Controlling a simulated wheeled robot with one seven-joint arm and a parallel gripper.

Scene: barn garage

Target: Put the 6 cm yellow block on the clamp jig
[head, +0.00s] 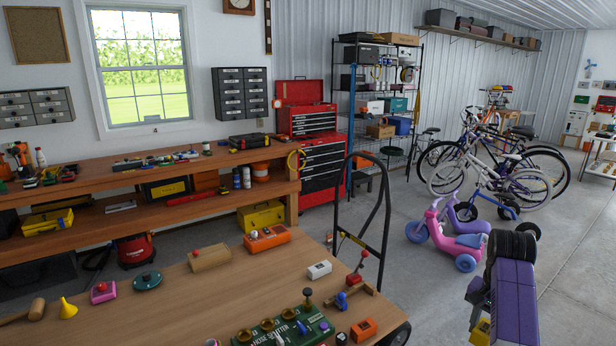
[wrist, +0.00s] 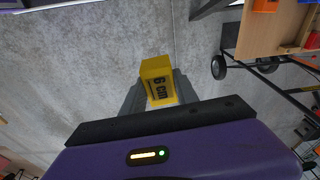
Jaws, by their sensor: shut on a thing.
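The yellow block (wrist: 158,80), marked "6 cm", is between the fingers of my gripper (wrist: 160,92) in the wrist view. My gripper is shut on it and holds it above the concrete floor, clear of the workbench. In the head view, a small part of the yellow block (head: 480,333) shows at the bottom right beside my purple wrist, and the fingertips are mostly hidden. What looks like the clamp jig (head: 350,293), a wooden base with a red-handled clamp and a blue part, stands on the near workbench, left of my gripper. No block shows on it.
A pink tricycle (head: 455,240) stands behind my arm.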

